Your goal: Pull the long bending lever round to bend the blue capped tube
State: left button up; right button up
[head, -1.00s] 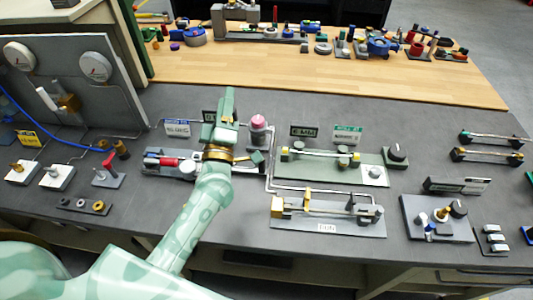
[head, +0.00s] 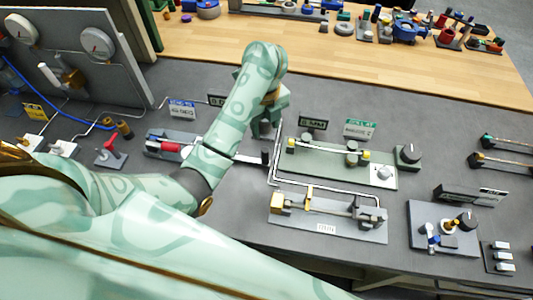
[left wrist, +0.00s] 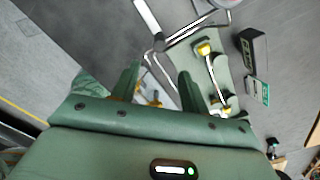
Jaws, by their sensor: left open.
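My left gripper (head: 266,128) points down over the bench, just left of the green fixture plate (head: 330,168). Its two fingers (left wrist: 158,85) stand apart in the left wrist view with nothing held between them. A grey plate (head: 160,152) with a red grip (head: 171,148) lies left of the gripper. My arm hides part of this plate. I cannot make out a blue capped tube. My right gripper is not in view.
Bent metal tubing (head: 272,182) runs beside the green plate towards the front plate (head: 340,228). A black knob (head: 408,155) and small signs (head: 359,129) stand nearby. Tubes with end caps (head: 505,163) lie at the far right.

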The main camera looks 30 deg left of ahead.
aim_at(265, 150)
pick_arm(q)
notch_tip(265, 150, down, 14)
jog(key=b, duration=0.6)
jog(key=shift+f, duration=0.2)
grip_shut()
